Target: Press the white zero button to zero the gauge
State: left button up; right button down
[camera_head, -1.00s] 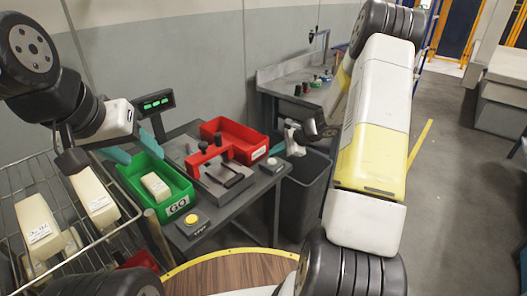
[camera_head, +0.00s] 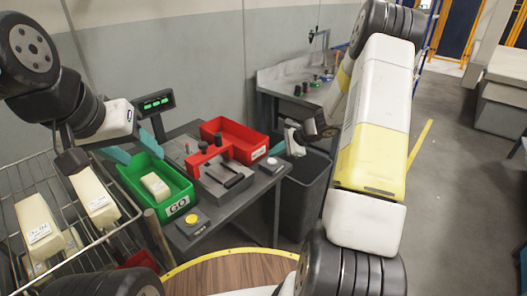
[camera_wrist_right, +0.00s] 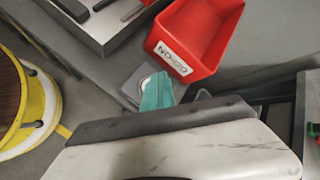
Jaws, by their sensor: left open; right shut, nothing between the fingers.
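The white zero button (camera_head: 272,161) sits on a small grey box at the right corner of the grey table. It also shows in the right wrist view (camera_wrist_right: 148,82), partly covered by my teal fingertip. My right gripper (camera_wrist_right: 157,92) is shut and empty, its tip beside or over the button; I cannot tell whether they touch. In the head view its wrist (camera_head: 293,140) is just above and right of the button, and its fingers are hard to make out. The gauge fixture (camera_head: 215,165) with a red arm stands mid-table. My left gripper (camera_head: 143,157) is open and empty near the green bin.
A red bin (camera_head: 240,137) stands behind the button. A green GO bin (camera_head: 132,177) holds a pale block. A yellow button (camera_head: 192,219) is at the front edge. A display (camera_head: 155,103) stands behind; a wire basket (camera_head: 60,165) holds pale blocks at left. A dark waste bin (camera_head: 306,190) is right.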

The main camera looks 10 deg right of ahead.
aim_at(275, 161)
dwell(0.4)
jog(key=shift+f, duration=0.4)
jog(key=shift+f, duration=0.45)
dwell(0.5)
jog(key=shift+r, duration=0.85)
jog(key=shift+r, duration=0.1)
jog(key=shift+r, duration=2.4)
